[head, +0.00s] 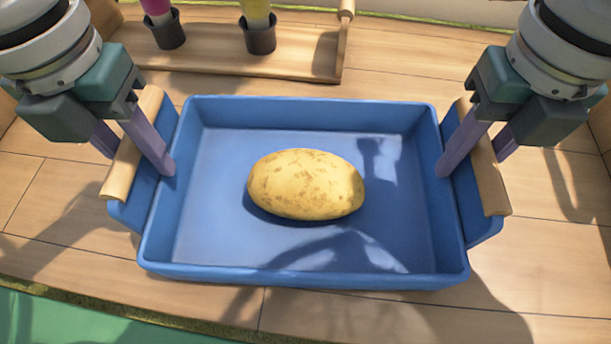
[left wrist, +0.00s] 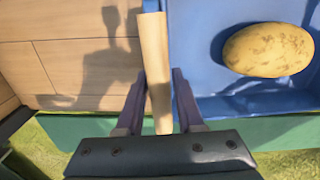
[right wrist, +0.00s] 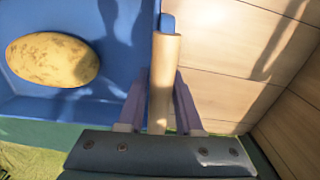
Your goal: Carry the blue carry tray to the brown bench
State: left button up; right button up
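The blue carry tray (head: 300,115) sits level on a wooden plank surface, with a pale wooden handle at each side. A large yellow potato (head: 306,184) lies in its middle. My left gripper (head: 138,160) straddles the left handle (head: 121,172), one finger inside and one outside; in the left wrist view a narrow gap shows beside the handle (left wrist: 155,60). My right gripper (head: 472,165) straddles the right handle (head: 490,180) the same way; in the right wrist view a gap shows at the handle's (right wrist: 163,80) left side. Both grippers look open. I cannot identify the brown bench.
A wooden rack (head: 235,60) with dark pots (head: 260,38) stands just behind the tray; its upright end is near the tray's back edge. Green ground (head: 60,320) begins in front of the planks. The planks at either side of the tray are clear.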

pick_arm(q)
grip_shut()
pick_arm(e)
grip_shut()
dwell(0.7)
